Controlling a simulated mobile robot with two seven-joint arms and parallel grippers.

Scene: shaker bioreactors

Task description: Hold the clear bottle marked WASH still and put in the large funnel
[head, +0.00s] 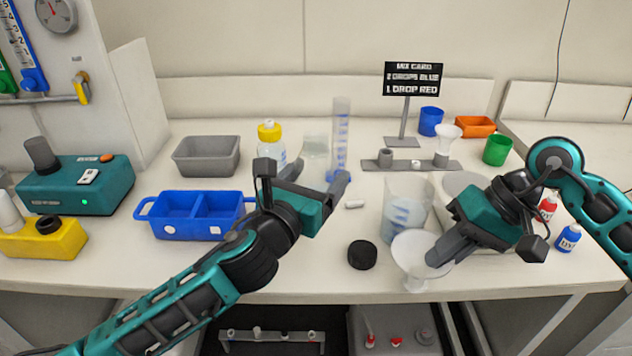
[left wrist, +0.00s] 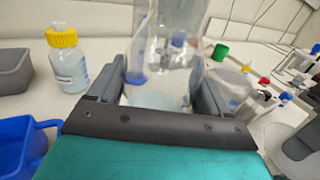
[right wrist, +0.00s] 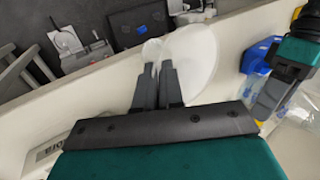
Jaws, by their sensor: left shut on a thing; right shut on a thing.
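The clear bottle (head: 316,148) stands upright on the bench, partly hidden behind my left gripper (head: 320,170). In the left wrist view the clear bottle (left wrist: 165,55) is between my two fingers, which are shut on it. I cannot read any WASH marking. My right gripper (head: 440,254) is shut on the large white funnel (head: 411,246), near the bench's front edge. The funnel's wide mouth is up and its stem hangs down, in front of the beaker and apart from the bottle. In the right wrist view the fingers pinch the funnel (right wrist: 195,55).
A black cap (head: 362,255) and a small white piece (head: 355,204) lie on the bench. A large beaker (head: 405,208) stands behind the funnel. A measuring cylinder (head: 341,140) stands close right of the bottle, a yellow-capped bottle (head: 270,137) left. A smaller funnel (head: 447,133) sits in a rack.

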